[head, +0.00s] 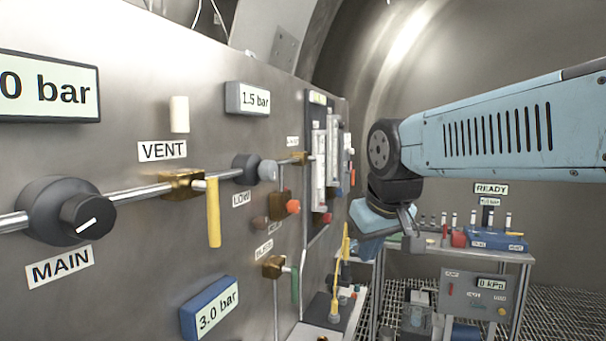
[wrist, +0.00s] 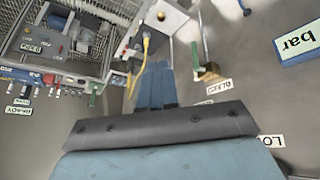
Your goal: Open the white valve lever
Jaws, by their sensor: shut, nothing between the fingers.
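A short white upright bar (head: 179,114) stands out from the steel panel above the VENT label; it is the clearest white handle-like part, but I cannot tell whether it is the valve lever. Below the label a brass valve (head: 182,185) on the pipe carries a yellow lever (head: 213,212) hanging down. A lower brass valve (head: 273,267) has a green lever (head: 295,285); this valve also shows in the wrist view (wrist: 208,73). My gripper (head: 370,247) is shut and empty, right of the panel and apart from it. Its blue fingers (wrist: 156,85) meet in the wrist view.
The panel also carries the black MAIN knob (head: 88,217), a grey LOW knob (head: 267,170) and a blue-framed 3.0 bar display (head: 209,311). A cart (head: 520,257) with instruments stands behind my gripper. Open space lies between the panel's front and my arm.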

